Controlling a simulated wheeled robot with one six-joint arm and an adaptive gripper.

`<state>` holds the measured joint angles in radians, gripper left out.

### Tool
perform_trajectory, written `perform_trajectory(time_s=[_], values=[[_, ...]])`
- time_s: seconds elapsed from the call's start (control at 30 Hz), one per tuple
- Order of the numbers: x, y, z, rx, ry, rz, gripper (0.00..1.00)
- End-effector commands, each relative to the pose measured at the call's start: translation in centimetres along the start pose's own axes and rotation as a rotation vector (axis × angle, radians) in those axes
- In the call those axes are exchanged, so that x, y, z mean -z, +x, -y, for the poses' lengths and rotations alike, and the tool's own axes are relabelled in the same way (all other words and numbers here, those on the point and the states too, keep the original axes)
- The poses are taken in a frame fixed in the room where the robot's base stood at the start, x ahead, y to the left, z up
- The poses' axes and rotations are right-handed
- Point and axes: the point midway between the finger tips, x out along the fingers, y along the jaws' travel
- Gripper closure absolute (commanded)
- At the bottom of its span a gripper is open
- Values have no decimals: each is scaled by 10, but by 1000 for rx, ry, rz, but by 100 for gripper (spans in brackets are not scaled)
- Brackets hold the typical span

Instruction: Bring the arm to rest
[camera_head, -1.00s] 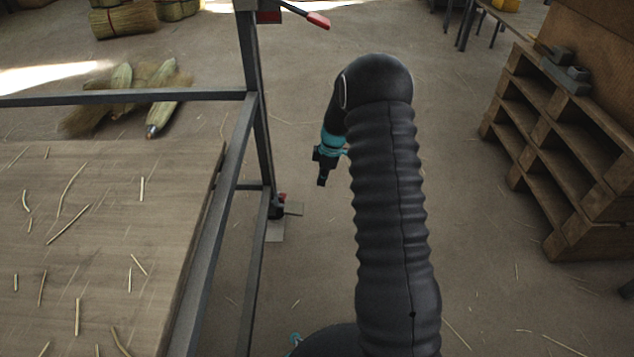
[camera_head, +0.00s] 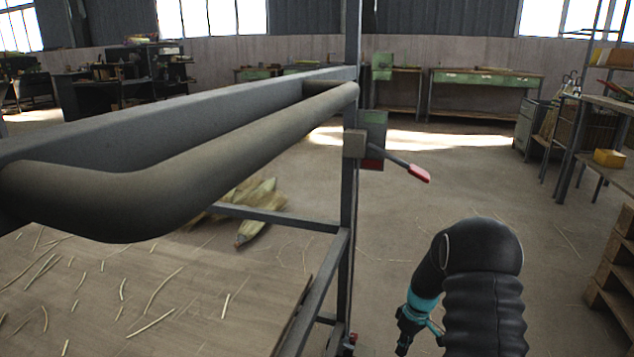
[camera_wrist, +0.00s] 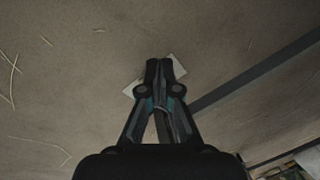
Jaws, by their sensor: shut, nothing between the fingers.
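The lower part of my arm is cut off by the picture's edge.
A grey metal frame (camera_head: 345,200) with a thick rail (camera_head: 250,130) and a red-tipped lever (camera_head: 418,173) stands left. Straw lies on its wooden board (camera_head: 190,300). A wooden rack (camera_head: 612,270) stands at the right edge. Floor between is open, with benches (camera_head: 480,85) far back.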

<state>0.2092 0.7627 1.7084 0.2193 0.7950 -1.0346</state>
Motion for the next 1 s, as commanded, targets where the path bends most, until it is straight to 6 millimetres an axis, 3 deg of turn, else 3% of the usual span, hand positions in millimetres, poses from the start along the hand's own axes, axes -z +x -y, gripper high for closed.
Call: perform_trajectory(time_s=[0.2,0.5,1.0], values=[[-28,-51,45,-11,263,34,100],[-62,-137,114,-77,523,21,100],[-124,-248,222,-197,726,-109,100]])
